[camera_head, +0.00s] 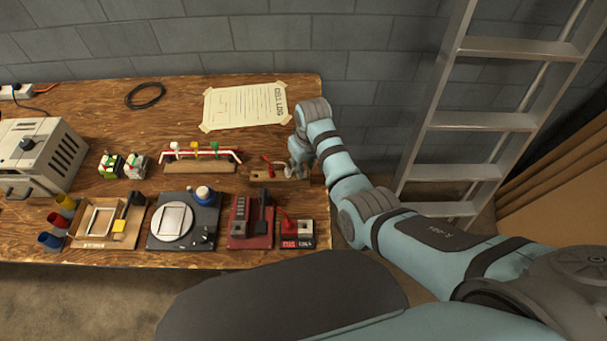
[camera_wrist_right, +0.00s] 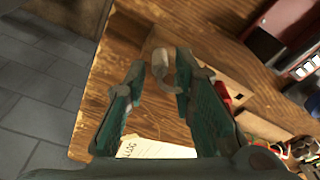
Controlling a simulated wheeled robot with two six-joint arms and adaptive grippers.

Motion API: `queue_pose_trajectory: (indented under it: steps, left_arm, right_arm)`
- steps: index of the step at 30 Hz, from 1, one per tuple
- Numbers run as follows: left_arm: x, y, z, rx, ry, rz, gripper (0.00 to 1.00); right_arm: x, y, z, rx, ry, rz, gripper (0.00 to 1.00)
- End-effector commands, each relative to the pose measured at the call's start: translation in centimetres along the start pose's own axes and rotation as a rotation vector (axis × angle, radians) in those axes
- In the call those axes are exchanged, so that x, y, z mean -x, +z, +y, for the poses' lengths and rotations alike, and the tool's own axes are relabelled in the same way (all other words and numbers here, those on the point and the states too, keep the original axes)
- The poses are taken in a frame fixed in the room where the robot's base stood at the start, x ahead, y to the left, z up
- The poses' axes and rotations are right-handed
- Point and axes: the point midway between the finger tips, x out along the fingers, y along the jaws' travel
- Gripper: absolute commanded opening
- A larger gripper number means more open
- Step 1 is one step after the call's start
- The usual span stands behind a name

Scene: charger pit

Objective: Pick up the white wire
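My right gripper (camera_head: 299,164) is over the right end of the table, at a small wooden board (camera_head: 262,176) with a red part on it. In the right wrist view the gripper (camera_wrist_right: 159,72) is open, its two green-padded fingers spread apart. A small pale, rounded piece (camera_wrist_right: 160,58) shows between the fingertips; it may be part of the white wire, but I cannot tell. I see no clear contact with either finger. A rack (camera_head: 200,168) to the left carries white, yellow and green pieces and a red tube. My left gripper is not in view.
Several devices stand along the front edge, including a red one (camera_head: 240,232) and a dark one with a white dial (camera_head: 174,222). A taped paper sheet (camera_head: 245,106) and a black cable coil (camera_head: 145,95) lie behind. A ladder (camera_head: 478,122) stands to the right.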

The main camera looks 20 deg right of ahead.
Motion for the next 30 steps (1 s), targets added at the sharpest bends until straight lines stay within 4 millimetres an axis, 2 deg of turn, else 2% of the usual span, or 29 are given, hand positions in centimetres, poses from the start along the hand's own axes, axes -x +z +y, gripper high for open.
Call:
queue_pose_trajectory:
  steps: [1,5,10,15,25,30]
  left_arm:
    - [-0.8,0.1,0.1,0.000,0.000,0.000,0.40]
    - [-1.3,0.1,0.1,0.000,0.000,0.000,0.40]
    - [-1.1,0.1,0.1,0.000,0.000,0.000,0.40]
    - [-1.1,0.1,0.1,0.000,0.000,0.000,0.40]
    - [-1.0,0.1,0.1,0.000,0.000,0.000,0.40]
    - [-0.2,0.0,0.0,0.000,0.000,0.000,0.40]
  right_arm:
    - [-1.4,0.1,0.0,0.000,0.000,-0.002,0.24]
    - [-2.6,0.1,0.0,-0.001,0.000,-0.001,0.24]
    - [-2.4,0.1,0.0,-0.001,0.000,0.000,0.24]
    - [-2.4,0.1,0.0,-0.001,0.000,0.000,0.00]
    - [-2.2,0.0,0.0,-0.001,0.000,0.001,0.00]
    - [-0.4,-0.3,0.0,-0.001,0.000,0.003,0.00]
